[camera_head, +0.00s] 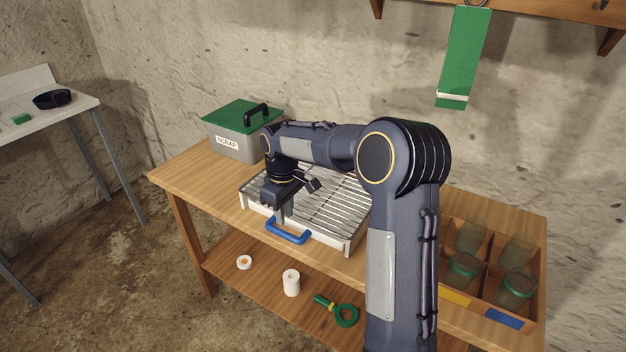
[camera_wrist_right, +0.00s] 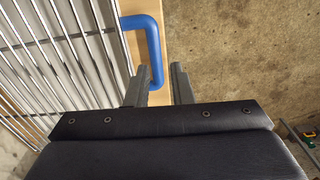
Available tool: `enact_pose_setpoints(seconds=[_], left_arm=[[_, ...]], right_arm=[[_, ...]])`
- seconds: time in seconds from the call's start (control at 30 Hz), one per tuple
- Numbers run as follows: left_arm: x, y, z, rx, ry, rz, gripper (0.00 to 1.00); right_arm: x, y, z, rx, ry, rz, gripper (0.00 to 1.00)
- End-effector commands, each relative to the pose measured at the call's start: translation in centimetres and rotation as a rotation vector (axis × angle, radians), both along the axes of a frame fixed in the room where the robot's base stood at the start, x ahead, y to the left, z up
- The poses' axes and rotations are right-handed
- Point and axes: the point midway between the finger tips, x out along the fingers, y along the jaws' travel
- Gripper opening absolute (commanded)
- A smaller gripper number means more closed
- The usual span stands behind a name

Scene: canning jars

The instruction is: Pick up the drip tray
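The drip tray (camera_head: 330,207) is a pale metal tray with a slatted grille on top and a blue handle (camera_head: 289,238) on its front side. It lies on the wooden workbench. My right gripper (camera_head: 281,217) points down at the left part of the handle. In the right wrist view my right gripper (camera_wrist_right: 158,85) has its two fingers apart, with the blue handle (camera_wrist_right: 154,45) reaching toward the gap between them. I cannot tell whether a finger touches the handle. Part of the tray is hidden behind my right arm. My left gripper is not in view.
A grey scrap box (camera_head: 235,146) with a green lid stands behind the tray. A wooden crate (camera_head: 537,270) with glass jars is at the right. The lower shelf (camera_head: 262,292) holds a white roll (camera_head: 291,283) and a green ring tool (camera_head: 346,316). A side table (camera_head: 75,108) stands left.

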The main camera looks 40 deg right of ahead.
Motion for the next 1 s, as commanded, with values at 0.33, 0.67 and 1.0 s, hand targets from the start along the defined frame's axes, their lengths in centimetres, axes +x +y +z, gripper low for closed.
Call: enact_pose_setpoints(seconds=[0.33,0.67,1.0], left_arm=[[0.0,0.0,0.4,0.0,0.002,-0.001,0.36],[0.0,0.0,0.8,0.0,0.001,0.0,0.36],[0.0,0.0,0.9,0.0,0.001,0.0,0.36]], right_arm=[[1.0,-0.3,-3.2,-0.017,0.025,0.023,0.21],[0.3,-0.8,-7.5,-0.016,0.025,0.022,0.21],[0.3,-0.8,-8.6,-0.015,0.022,0.022,0.21]])
